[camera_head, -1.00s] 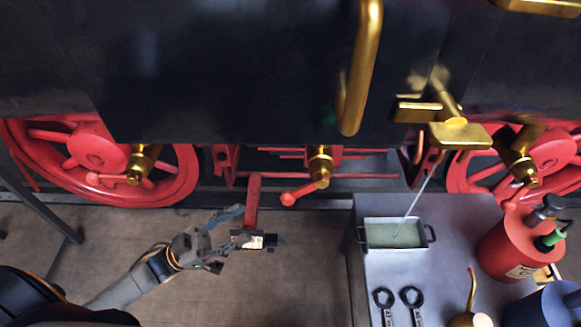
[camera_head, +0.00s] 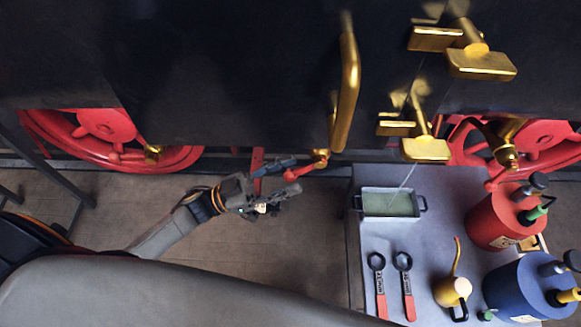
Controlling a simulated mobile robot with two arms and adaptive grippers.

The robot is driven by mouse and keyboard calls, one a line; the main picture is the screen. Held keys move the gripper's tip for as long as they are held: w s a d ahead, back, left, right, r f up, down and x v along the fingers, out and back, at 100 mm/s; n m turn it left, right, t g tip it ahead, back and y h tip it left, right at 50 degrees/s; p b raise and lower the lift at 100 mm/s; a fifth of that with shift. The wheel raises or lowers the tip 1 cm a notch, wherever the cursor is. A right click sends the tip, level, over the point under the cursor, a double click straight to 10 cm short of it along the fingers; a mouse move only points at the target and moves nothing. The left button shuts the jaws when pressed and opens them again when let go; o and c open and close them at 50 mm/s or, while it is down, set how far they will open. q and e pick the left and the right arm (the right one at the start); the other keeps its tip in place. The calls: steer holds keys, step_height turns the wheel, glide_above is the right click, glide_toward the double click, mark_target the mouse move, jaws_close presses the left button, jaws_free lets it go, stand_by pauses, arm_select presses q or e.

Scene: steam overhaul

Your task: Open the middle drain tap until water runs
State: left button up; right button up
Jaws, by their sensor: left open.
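The middle drain tap (camera_head: 320,157) is a brass fitting under the dark tank's lower edge. Its red lever (camera_head: 300,172) points left and slightly down, ending in a round red knob. My left gripper (camera_head: 293,175) is open, coming in from the left. In the picture its two dark fingers lie above and below the lever's knob end; I cannot tell whether they touch it. No water shows at this tap. My right gripper is not in view.
Other brass taps sit at the left (camera_head: 153,153) and right (camera_head: 506,150). A grey bench (camera_head: 345,255) at right holds a tray of greenish liquid (camera_head: 362,205), two spanners (camera_head: 390,280), a brass oil can (camera_head: 452,290), and red (camera_head: 495,222) and blue (camera_head: 520,285) cans. A brass handrail (camera_head: 347,90) hangs above the middle tap.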

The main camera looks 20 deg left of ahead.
arm_select(q)
steer(key=shift+w+d+r, duration=0.25)
steer(key=shift+d, duration=0.3)
jaws_close()
